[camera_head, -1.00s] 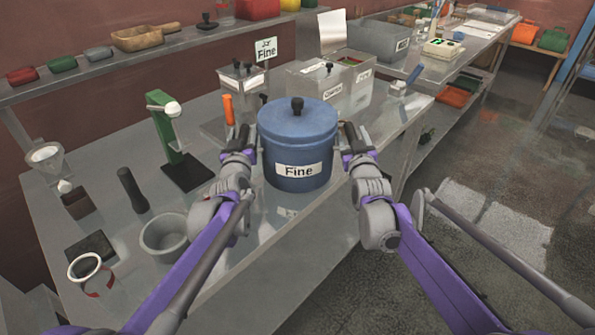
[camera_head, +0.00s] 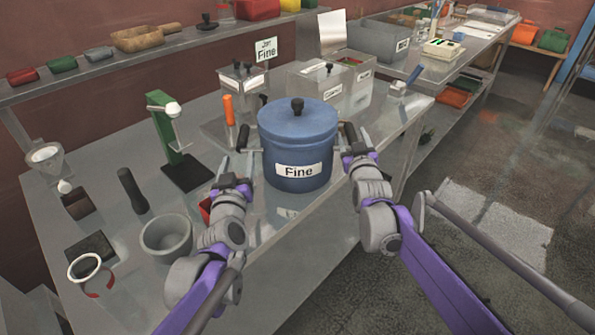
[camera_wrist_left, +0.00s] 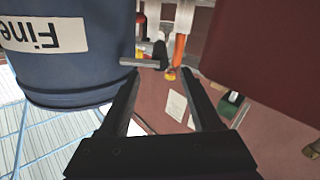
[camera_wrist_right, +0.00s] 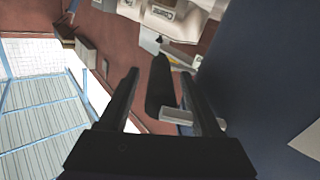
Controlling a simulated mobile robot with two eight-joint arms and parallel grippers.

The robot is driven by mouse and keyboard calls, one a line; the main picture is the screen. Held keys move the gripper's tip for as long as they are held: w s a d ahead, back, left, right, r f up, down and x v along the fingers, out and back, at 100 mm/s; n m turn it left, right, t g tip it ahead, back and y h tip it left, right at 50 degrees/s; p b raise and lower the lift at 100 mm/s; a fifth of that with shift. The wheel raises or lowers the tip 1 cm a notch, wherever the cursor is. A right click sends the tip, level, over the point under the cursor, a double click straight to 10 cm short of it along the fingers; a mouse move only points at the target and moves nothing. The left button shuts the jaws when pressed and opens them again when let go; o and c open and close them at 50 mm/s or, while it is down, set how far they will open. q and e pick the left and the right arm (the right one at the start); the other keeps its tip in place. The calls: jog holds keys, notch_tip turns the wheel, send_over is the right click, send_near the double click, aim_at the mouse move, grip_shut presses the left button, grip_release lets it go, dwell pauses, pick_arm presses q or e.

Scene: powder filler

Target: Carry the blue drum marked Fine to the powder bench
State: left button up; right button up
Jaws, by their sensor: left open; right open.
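The blue lidded drum (camera_head: 298,145) with the white Fine label stands upright on the grey metal bench (camera_head: 270,245), near its front edge. It also fills the upper left of the left wrist view (camera_wrist_left: 70,70). My left gripper (camera_head: 234,155) is open and empty, left of the drum. The drum's left handle (camera_wrist_left: 143,62) shows just beyond its fingertips. My right gripper (camera_head: 357,138) is open at the drum's right side. The right handle (camera_wrist_right: 190,116) shows close by one finger in the right wrist view; I cannot tell whether they touch.
A green stand (camera_head: 172,140), a grey bowl (camera_head: 166,238) and a dark pestle-like rod (camera_head: 132,190) are on the bench to the left. Clear bins (camera_head: 330,85) and a Jar Fine sign (camera_head: 265,50) are behind the drum. Open floor (camera_head: 490,220) lies to the right.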

jog(key=s, duration=1.1)
jog(key=shift+s+d, duration=0.3)
